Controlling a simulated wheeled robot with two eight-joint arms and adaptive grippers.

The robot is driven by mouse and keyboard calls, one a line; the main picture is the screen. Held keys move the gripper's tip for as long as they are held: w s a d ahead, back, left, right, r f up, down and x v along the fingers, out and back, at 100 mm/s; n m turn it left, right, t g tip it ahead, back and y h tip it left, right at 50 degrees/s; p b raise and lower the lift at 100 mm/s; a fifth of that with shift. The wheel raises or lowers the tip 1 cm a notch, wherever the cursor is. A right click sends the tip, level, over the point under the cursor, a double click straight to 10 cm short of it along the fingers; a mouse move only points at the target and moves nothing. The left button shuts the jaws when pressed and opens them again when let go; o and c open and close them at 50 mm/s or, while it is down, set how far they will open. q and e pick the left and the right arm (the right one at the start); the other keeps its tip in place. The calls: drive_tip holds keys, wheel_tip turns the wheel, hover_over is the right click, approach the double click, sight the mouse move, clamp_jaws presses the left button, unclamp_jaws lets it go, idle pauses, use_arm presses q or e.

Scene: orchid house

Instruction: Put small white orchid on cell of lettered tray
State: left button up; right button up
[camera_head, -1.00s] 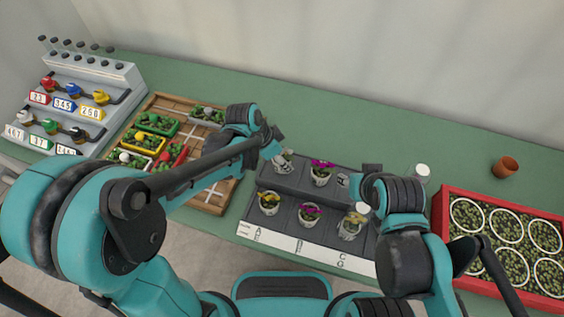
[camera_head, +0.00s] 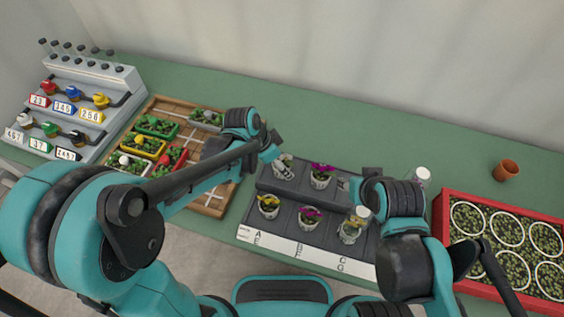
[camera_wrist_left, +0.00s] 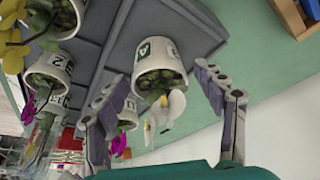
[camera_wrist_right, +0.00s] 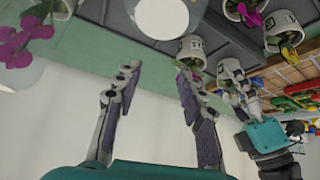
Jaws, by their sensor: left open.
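The small white orchid (camera_head: 282,168) stands in its white pot in the back-left cell of the dark grey lettered tray (camera_head: 256,228). In the left wrist view, the orchid's pot (camera_wrist_left: 158,64) has a green label and its white flower (camera_wrist_left: 174,104) points toward the gripper. My left gripper (camera_head: 273,150) is open beside the pot; in the left wrist view its fingers (camera_wrist_left: 165,88) are apart on either side of the flower. My right gripper (camera_wrist_right: 158,80) is open and empty, near the tray's back-right side.
A magenta orchid (camera_head: 321,175) stands to the right in the back row; more potted orchids fill the front row. A wooden crate (camera_head: 212,205) with planted boxes is at left, a red tray (camera_head: 441,215) at right. A terracotta pot (camera_head: 507,168) stands behind it.

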use_arm(q)
drive_tip(key=p+v, duration=0.4)
drive_tip(key=v, duration=0.7)
drive_tip(key=s+a+r+n+t+y, duration=0.1)
drive_tip(key=s+a+n+t+y, duration=0.1)
drive_tip(key=s+a+n, duration=0.3)
drive_tip(key=s+a+r+n+t+y, duration=0.2)
drive_tip(key=s+a+n+t, duration=0.1)
drive_tip(key=s+a+n, duration=0.2)
drive_tip(key=a+n, duration=0.2)
drive_tip(key=a, duration=0.1)
drive_tip(key=shift+a+r+n, duration=0.25)
drive_tip(key=shift+a+n, duration=0.05)
drive_tip(key=shift+a, duration=0.1)
drive_tip(key=shift+f, duration=0.15)
